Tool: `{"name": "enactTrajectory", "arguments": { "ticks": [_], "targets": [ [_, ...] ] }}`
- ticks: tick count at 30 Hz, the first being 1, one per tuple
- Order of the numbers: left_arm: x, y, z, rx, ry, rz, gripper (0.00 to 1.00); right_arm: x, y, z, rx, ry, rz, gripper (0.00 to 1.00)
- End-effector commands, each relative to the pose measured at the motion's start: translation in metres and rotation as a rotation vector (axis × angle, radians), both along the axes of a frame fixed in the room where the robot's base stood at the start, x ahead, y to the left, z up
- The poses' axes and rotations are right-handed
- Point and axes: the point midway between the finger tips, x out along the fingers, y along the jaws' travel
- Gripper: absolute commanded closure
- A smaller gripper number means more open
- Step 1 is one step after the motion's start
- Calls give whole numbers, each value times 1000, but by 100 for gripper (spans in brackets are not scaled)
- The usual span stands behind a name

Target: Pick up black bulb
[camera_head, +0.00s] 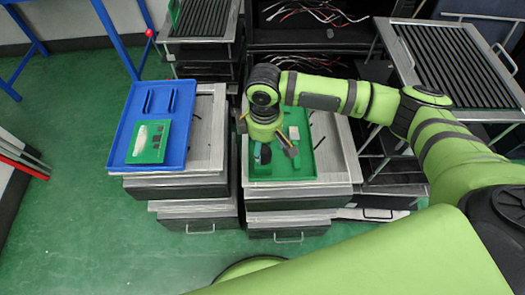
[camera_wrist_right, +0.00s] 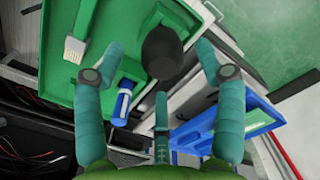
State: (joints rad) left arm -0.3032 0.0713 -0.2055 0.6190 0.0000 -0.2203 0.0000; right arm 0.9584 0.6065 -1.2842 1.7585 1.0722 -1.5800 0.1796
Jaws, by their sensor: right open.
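The black bulb (camera_wrist_right: 162,50) is dark and rounded with a narrower end. In the right wrist view it lies between the spread fingertips of my right gripper (camera_wrist_right: 159,55), over the green tray (camera_wrist_right: 195,14). The gripper is open, with gaps between the bulb and the side fingers; I cannot tell whether the third finger touches it. In the head view my right gripper (camera_head: 272,150) points down over the green tray (camera_head: 310,168), and the bulb cannot be clearly made out beneath it. My left gripper is not in view.
In the green tray are a blue-and-white cylinder (camera_wrist_right: 123,102) near the left finger and a pale brush-like piece (camera_wrist_right: 77,40). A blue tray (camera_head: 178,148) holding a green board (camera_head: 150,141) stands to the left. Tray walls surround the gripper.

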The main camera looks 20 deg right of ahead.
Motion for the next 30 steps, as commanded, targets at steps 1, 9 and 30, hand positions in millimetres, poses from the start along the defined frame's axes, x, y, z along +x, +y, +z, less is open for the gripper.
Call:
{"name": "enactTrajectory", "arguments": {
  "ticks": [1,9,30],
  "targets": [
    [-6,1,2,1,10,0,60,-2,1,-7,-1,2,0,29],
    [-7,5,3,8,13,0,60,-3,3,-40,1,-2,0,29],
    [7,8,3,10,-10,5,60,-3,2,-43,0,-1,1,84]
  ]
}}
